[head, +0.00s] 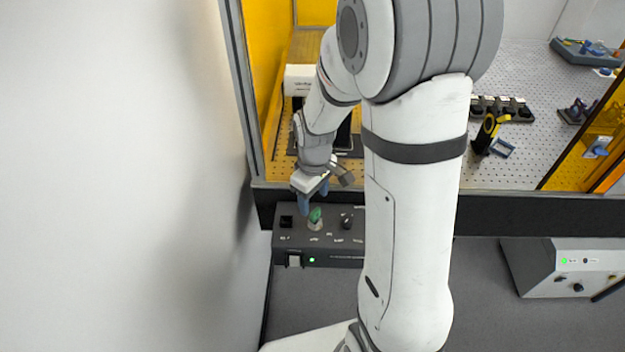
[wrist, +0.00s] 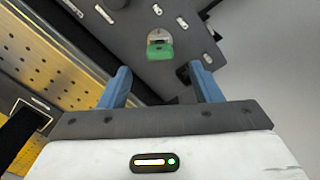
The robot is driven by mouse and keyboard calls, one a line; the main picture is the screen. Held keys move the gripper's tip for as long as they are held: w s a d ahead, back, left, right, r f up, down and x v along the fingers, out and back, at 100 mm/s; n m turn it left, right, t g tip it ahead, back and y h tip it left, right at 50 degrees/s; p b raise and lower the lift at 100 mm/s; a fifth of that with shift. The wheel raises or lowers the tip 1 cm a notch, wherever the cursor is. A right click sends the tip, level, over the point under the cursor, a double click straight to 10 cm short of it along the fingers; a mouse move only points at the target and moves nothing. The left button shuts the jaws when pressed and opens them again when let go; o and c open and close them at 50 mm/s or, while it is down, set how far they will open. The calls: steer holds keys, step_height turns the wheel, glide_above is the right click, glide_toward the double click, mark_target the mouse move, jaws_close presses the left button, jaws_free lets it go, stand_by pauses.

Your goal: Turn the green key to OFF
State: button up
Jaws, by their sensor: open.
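The green key (head: 315,214) stands in a round light-coloured lock on the top of a dark control box (head: 290,240). In the wrist view the green key (wrist: 160,51) shows near the top centre, beyond the fingertips. My gripper (head: 315,196) is just behind the key in the head view, with its blue fingers pointing down at the box. In the wrist view my gripper (wrist: 163,80) is open and empty, its two fingers apart, with the key ahead of the gap. The labels around the key are too small to read.
A black knob (head: 346,221) sits right of the key. A small green light (head: 312,260) glows on the box front. The perforated table (head: 535,80) with amber panels (head: 283,60) lies behind. A white wall is close on the left.

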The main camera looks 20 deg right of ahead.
mark_target(315, 210)
steer(key=shift+f+p, duration=0.45)
steer(key=shift+f, duration=3.5)
steer(key=c, duration=1)
steer(key=shift+m+b, duration=0.35)
steer(key=shift+m, duration=0.85)
steer(key=shift+c, duration=0.2)
steer(key=shift+d+m+b, duration=0.1)
steer(key=shift+m+b, duration=0.2)
steer(key=shift+m, duration=0.9)
